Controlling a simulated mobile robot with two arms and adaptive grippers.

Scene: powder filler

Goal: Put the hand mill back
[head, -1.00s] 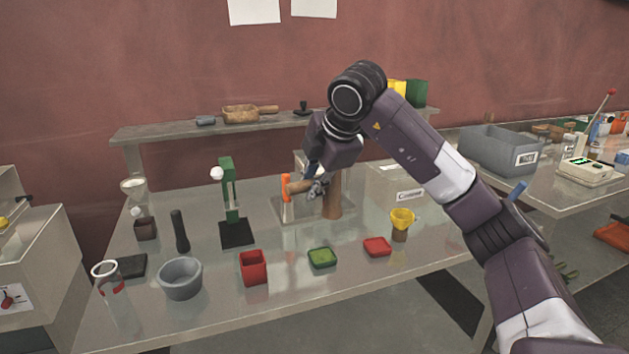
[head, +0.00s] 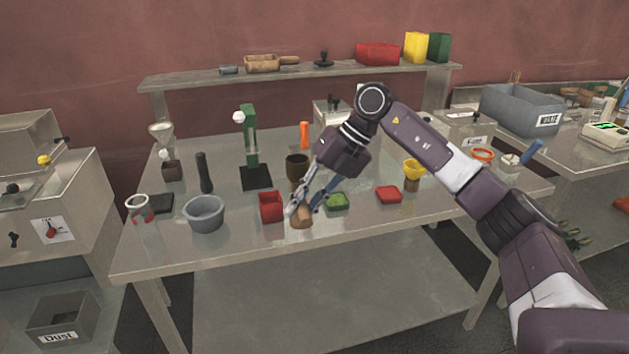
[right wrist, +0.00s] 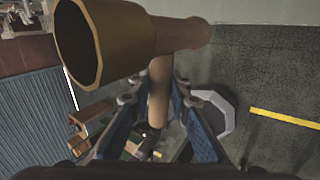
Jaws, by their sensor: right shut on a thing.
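The hand mill (head: 297,169) has a dark brown open cup at the top and a lighter brown lower part. In the head view it is upright near the table's front, partly hidden by my gripper. In the right wrist view the mill (right wrist: 130,32) shows its hollow cup at upper left, a tube running right and a slim side handle. My right gripper (head: 305,203) is shut on that handle, which lies between the fingers in the wrist view (right wrist: 157,110). My left gripper is not in view.
A red box (head: 270,207), a green tray (head: 337,202), a red tray (head: 389,194) and a grey bowl (head: 205,215) stand along the table's front. A green stand (head: 250,145) and an orange upright piece (head: 305,135) stand behind. A shelf (head: 200,79) runs along the back.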

